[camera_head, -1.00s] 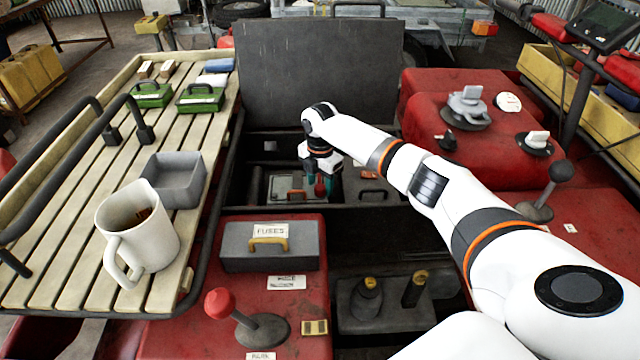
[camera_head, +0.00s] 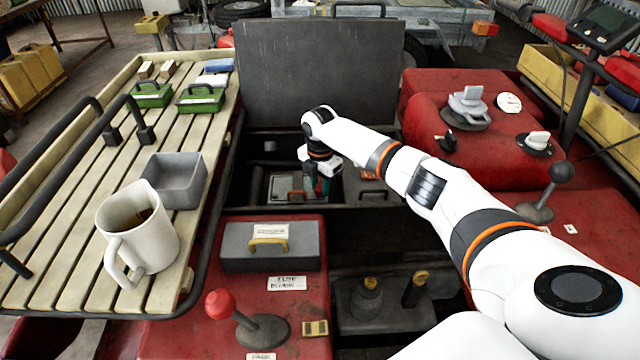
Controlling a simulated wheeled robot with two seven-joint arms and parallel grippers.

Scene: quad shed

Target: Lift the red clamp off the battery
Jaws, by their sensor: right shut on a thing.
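My right gripper (camera_head: 322,187) points down into the dark open compartment in the middle of the camera_head view. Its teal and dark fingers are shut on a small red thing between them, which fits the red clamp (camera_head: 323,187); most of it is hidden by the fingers. A grey-topped box, likely the battery (camera_head: 283,186), lies in the compartment just left of the fingers. I cannot tell whether the clamp touches it. My left gripper is out of view.
The raised dark lid (camera_head: 318,75) stands behind the compartment. A grey fuse box (camera_head: 270,258) and a red-knobbed lever (camera_head: 220,304) are in front. A white mug (camera_head: 150,245) and grey tray (camera_head: 185,180) sit on the slatted rack at left. The red body with knobs lies right.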

